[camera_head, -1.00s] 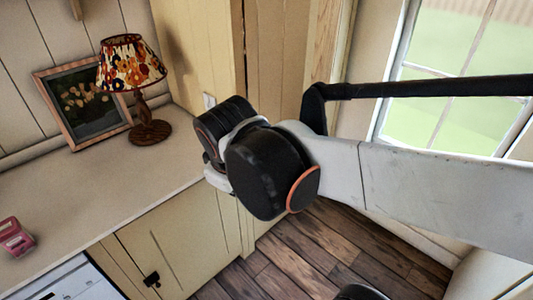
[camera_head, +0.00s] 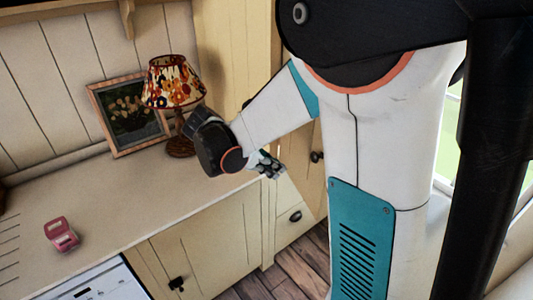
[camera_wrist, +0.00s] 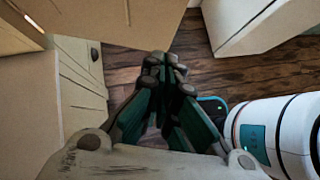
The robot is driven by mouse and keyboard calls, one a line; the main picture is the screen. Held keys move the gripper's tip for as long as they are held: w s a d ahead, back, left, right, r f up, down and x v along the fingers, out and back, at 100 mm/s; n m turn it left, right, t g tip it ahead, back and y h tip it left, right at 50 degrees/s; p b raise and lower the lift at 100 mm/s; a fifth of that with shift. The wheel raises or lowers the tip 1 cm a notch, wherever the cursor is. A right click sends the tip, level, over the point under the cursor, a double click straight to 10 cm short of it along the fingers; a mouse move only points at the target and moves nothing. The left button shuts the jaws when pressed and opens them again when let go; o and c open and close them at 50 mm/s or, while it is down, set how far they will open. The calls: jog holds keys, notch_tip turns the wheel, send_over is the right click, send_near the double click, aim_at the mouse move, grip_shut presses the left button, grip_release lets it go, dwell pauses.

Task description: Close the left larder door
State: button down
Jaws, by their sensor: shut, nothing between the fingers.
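The left larder door appears as a cream panel (camera_head: 314,178) with a dark round knob (camera_head: 317,157), partly hidden behind my arm. Its lower edge slants out over the drawer front, so it looks ajar; how far I cannot tell. In the wrist view a tan panel (camera_wrist: 100,18) that looks like this door fills the top left. My gripper (camera_head: 272,169) is shut and empty, just left of the door in the head view. In the wrist view its fingertips (camera_wrist: 165,72) are together below the panel's edge, with the wooden floor behind them. Contact is not visible.
A worktop (camera_head: 110,206) runs along the left, with a patterned lamp (camera_head: 174,85), a framed picture (camera_head: 130,112) and a pink object (camera_head: 61,234). A drawer with a cup handle (camera_head: 295,216) sits below the door. Floor (camera_head: 290,272) shows clear in front.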

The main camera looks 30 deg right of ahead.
jog(key=b, duration=0.2)
send_near(318, 184)
notch_tip(318, 184, down, 3)
jog(key=a, duration=0.2)
jog(key=shift+s+d+f, duration=0.1)
jog(key=shift+s+d, duration=0.1)
jog(key=shift+d, duration=1)
jog(key=shift+s+d, duration=0.2)
jog(key=shift+d, duration=1.05)
jog(key=shift+d, duration=0.1)
